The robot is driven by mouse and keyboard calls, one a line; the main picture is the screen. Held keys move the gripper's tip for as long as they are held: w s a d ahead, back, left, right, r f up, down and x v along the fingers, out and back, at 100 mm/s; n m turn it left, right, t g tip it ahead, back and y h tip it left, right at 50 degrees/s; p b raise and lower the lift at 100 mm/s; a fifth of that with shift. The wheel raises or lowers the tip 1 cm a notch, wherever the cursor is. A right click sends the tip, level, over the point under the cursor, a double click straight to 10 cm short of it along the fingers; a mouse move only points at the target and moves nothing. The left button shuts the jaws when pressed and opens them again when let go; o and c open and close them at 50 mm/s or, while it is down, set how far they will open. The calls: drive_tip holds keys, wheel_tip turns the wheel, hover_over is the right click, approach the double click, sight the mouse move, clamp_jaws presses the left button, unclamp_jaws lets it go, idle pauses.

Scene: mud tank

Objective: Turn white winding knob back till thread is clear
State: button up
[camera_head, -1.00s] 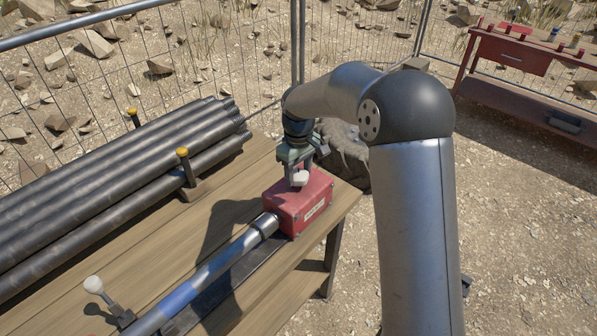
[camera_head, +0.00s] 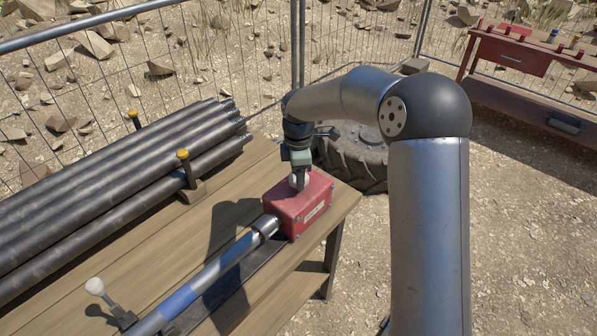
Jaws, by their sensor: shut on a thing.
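A metal rod with a blue band (camera_head: 184,296) lies along the bench and meets the left side of the red box at a silver collar (camera_head: 265,226). The thread cannot be made out at this joint.
Dark pipes (camera_head: 110,185) lie stacked on the bench (camera_head: 130,245) at left, held by posts with yellow caps (camera_head: 183,154). A white-ended lever (camera_head: 95,286) stands at lower left. A tyre (camera_head: 355,160) lies behind the bench. Wire fencing runs behind.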

drive_tip(key=n+p, duration=0.1)
drive_tip(key=n, duration=0.5)
drive_tip(key=shift+r+n+p, duration=0.1)
drive_tip(key=shift+n+p, duration=0.2)
drive_tip(key=shift+p, duration=0.1)
idle(0.4)
drive_tip(key=o, duration=1)
drive_tip(key=shift+c, duration=0.2)
wheel_tip(320, 180, up, 17)
drive_tip(key=b, duration=0.2)
drive_tip(key=shift+r, duration=0.2)
